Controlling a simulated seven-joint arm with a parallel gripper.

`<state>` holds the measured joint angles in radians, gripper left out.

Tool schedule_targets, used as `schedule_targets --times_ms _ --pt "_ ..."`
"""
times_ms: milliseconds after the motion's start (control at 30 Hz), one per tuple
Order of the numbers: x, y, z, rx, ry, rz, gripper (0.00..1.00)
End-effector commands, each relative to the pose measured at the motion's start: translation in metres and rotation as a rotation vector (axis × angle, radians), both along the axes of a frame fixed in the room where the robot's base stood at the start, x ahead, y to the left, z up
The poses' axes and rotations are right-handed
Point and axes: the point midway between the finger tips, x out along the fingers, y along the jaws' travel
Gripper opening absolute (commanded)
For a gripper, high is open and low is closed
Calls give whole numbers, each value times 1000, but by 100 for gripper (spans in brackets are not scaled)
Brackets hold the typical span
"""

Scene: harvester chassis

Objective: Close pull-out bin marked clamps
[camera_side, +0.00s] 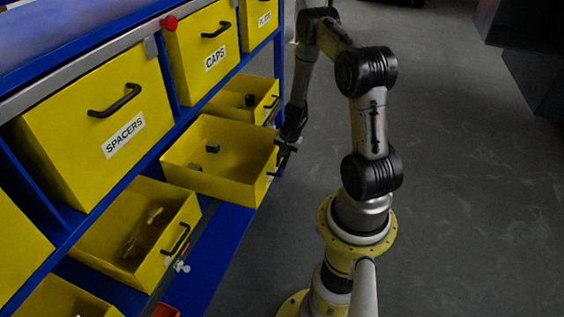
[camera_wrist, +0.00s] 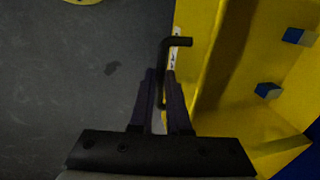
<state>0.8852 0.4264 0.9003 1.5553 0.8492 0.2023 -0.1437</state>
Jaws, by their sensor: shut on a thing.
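A yellow pull-out bin (camera_side: 213,183) in the middle of the lower row stands pulled out, with small dark blocks inside. In the wrist view its yellow wall and floor (camera_wrist: 235,125) fill the right side. Its label is mostly hidden, so I cannot read whether it says clamps. My gripper (camera_side: 284,150) is at the front of this bin. In the wrist view my gripper (camera_wrist: 161,78) has its two fingers on either side of the black handle (camera_wrist: 165,58), shut on it.
Another open bin (camera_side: 190,212) with brass-coloured parts stands nearer, and one with a dark part (camera_side: 240,112) stands beyond. Above are shut bins marked SPACERS (camera_side: 75,125) and CAPS (camera_side: 195,60). The grey floor (camera_side: 470,190) to the right is clear.

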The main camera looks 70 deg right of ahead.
Motion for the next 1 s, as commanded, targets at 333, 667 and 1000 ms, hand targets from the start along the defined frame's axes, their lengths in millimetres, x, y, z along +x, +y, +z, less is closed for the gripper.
schedule_targets --times_ms 333,667,1000 --pt "5 0 1 0 -2 2 0" --pt "58 0 0 -3 -2 8 0" --pt "131 0 0 -3 -3 6 0"
